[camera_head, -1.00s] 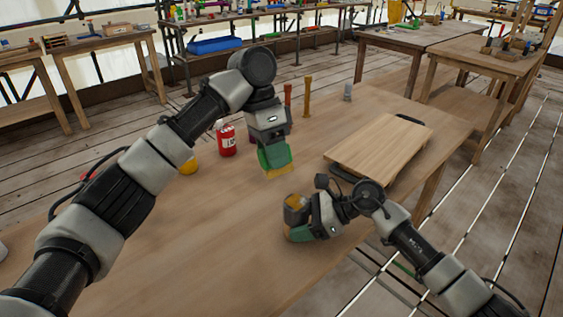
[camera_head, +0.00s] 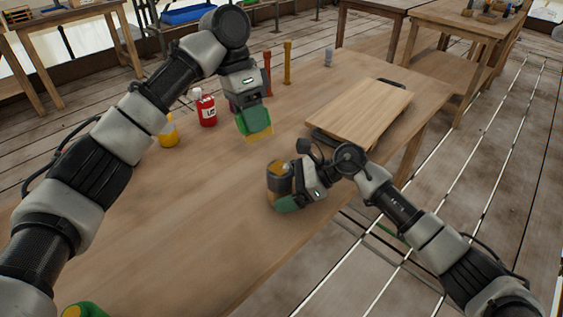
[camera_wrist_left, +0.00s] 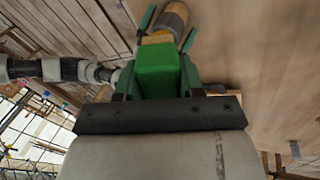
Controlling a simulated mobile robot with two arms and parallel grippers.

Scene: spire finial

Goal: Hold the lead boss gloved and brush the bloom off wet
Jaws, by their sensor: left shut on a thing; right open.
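My left gripper (camera_head: 256,130) is shut on a green block with a yellow lower edge, likely the brush (camera_head: 259,135), and holds it above the table. In the left wrist view the green block (camera_wrist_left: 160,70) fills the jaws, its yellow end pointing at a cylinder (camera_wrist_left: 174,18). In the head view this cylinder, dark grey with an orange-yellow top (camera_head: 280,178), may be the lead boss. It is upright at the green fingers of my right gripper (camera_head: 289,200), which is open, low over the table. Whether the fingers touch it is hidden.
A red labelled bottle (camera_head: 206,108), a yellow container (camera_head: 168,132), orange posts (camera_head: 287,62) and a small grey piece (camera_head: 328,56) stand farther back. A wooden board (camera_head: 360,112) lies at the right. A green object (camera_head: 85,310) shows at the bottom left. The table's middle-left is clear.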

